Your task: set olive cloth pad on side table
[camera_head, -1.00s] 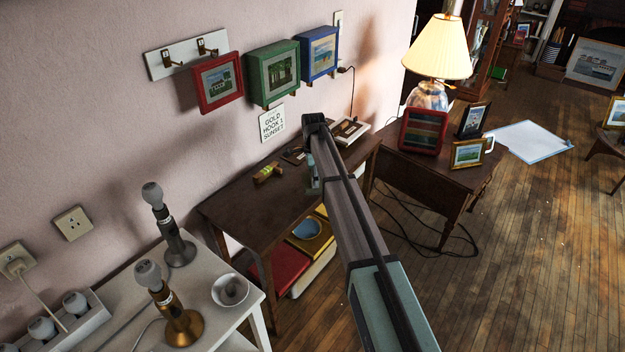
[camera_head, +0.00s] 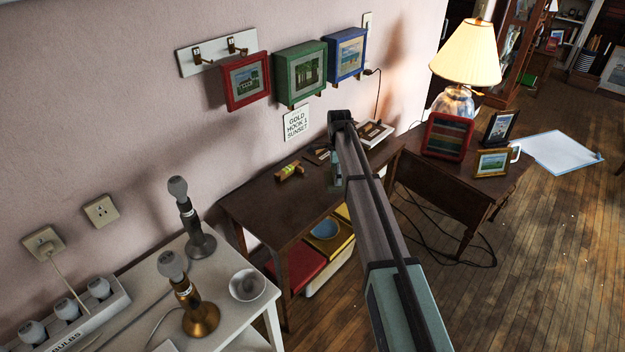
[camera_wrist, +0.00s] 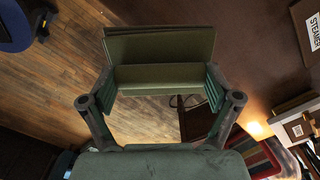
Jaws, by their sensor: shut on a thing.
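The olive cloth pad (camera_wrist: 160,45) shows in the wrist view as a flat green, folded-looking piece between the two fingers of my gripper (camera_wrist: 160,82). My gripper is shut on it and holds it above the wooden floor. In the head view my arm hides the pad, and only a teal bit of my gripper (camera_head: 335,177) shows beside the dark wooden table (camera_head: 275,215) along the wall. A small wooden table (camera_head: 440,182) with a lamp stands to its right. I cannot tell which of the two is the side table.
The lamp (camera_head: 465,60), a red striped frame (camera_head: 447,137), small picture frames and a mug crowd the right table. A white table (camera_head: 235,285) at front left holds two bulb stands and a bowl. Cables lie on the floor below the right table.

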